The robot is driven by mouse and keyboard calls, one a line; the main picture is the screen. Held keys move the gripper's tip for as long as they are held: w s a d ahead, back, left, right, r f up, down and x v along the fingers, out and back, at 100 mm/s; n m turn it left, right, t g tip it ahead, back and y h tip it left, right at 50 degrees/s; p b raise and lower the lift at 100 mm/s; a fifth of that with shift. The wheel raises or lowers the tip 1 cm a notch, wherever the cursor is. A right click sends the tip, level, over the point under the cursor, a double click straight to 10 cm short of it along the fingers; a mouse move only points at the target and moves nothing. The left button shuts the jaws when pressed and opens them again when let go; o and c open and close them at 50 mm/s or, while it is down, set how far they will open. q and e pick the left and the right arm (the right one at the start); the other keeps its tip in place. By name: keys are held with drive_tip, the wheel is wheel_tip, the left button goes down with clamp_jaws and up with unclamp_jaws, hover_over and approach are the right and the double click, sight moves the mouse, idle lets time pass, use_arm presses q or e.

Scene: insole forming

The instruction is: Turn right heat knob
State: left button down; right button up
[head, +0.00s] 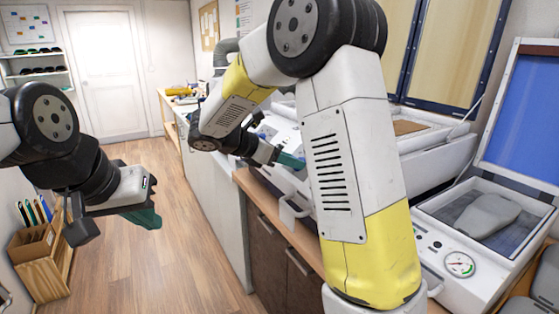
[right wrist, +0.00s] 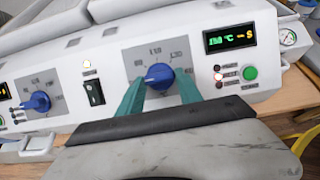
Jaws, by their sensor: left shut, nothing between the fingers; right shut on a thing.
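The right heat knob (right wrist: 158,76) is blue and sits on a grey dial plate with printed numbers, on the white machine's front panel. My right gripper (right wrist: 159,88) has its teal fingers on both sides of this knob and is shut on it. In the head view my right gripper (head: 290,160) is at the machine front, and the arm hides much of the machine. A second blue knob (right wrist: 38,101) is on the left of the panel, apart from the gripper. My left gripper (head: 145,217) is shut and empty over the floor, far from the machine.
A lit green display (right wrist: 230,38), a green button (right wrist: 250,73) and a black switch (right wrist: 94,92) are near the knob. Another white machine with an open blue lid (head: 525,110) and a gauge (head: 459,264) stands at the right. The wooden floor (head: 185,265) is clear.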

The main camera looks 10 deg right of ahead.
drive_tip(key=o, duration=1.4)
drive_tip(key=v, duration=0.8)
drive_tip(key=shift+f, duration=0.1)
